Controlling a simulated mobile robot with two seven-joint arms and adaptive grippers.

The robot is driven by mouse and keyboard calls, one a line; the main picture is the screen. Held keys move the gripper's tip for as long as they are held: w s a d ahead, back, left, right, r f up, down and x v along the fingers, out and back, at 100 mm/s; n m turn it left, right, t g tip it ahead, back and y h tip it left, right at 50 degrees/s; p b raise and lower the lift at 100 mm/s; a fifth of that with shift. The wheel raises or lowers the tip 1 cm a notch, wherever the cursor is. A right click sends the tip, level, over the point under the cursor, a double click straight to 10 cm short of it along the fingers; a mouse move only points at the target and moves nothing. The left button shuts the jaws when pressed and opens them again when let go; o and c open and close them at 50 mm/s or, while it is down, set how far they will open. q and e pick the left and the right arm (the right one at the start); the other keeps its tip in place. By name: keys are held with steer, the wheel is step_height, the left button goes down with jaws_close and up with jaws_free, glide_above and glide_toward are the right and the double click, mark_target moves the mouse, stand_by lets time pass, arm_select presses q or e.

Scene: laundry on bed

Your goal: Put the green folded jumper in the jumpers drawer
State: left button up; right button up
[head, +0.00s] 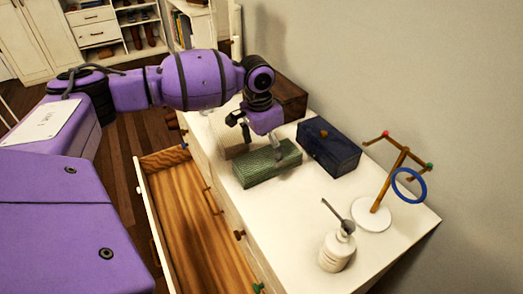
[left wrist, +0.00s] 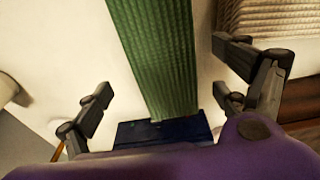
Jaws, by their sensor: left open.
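The green folded jumper (head: 262,168) lies on the white dresser top (head: 290,215). It shows as a ribbed green strip in the left wrist view (left wrist: 155,50). My left gripper (head: 262,146) is open just above the jumper, pointing down. In the left wrist view its fingers (left wrist: 160,92) are spread to either side of the jumper; I see no grip on it. An open drawer (head: 190,220) with a bare wooden inside sticks out of the dresser front. I see no label on it. My right gripper is out of view.
A brown box (head: 290,98) stands behind. A white bottle (head: 337,252) and a stand with a blue ring (head: 373,213) are at the near right.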

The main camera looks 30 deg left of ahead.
mark_target(268, 156)
arm_select(q)
steer(key=f, duration=0.2)
steer(key=w+f, duration=0.1)
steer(key=f, duration=0.1)
steer(key=shift+w+f, duration=0.1)
steer(key=shift+f, duration=0.05)
steer(key=shift+c, duration=0.2)
steer(key=c, duration=1.4)
steer(key=shift+c, duration=0.9)
steer(key=shift+r, duration=0.2)
